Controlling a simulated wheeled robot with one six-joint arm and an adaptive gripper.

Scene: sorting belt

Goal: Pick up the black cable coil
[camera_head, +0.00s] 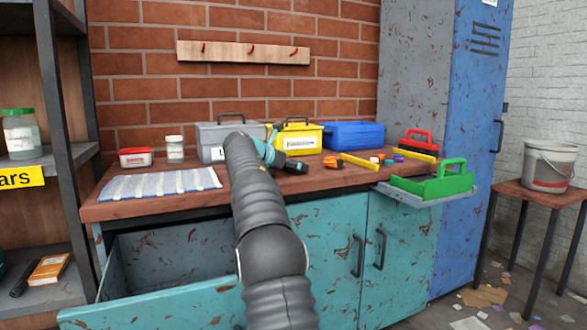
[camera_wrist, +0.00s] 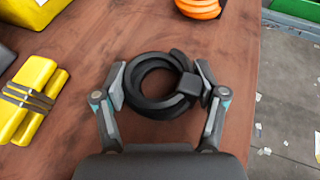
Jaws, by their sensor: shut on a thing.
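The black cable coil (camera_wrist: 160,104) lies between the two fingers of my gripper (camera_wrist: 161,86) in the wrist view. It is a thick black ring with square blocks on its right side. Both fingertips press against it from left and right, so the gripper is shut on it. Brown wood shows through and around the ring. I cannot tell whether it touches the worktop. In the head view my arm reaches over the workbench and hides much of the gripping area.
The wooden worktop (camera_head: 150,203) carries a yellow toolbox (camera_head: 298,138), a blue bin (camera_head: 352,136) and a grey toolbox (camera_head: 207,141). An orange coil (camera_wrist: 198,9) and a yellow banded object (camera_wrist: 35,97) lie near the gripper. A green tray (camera_head: 435,187) sits at the right. A drawer stands open below.

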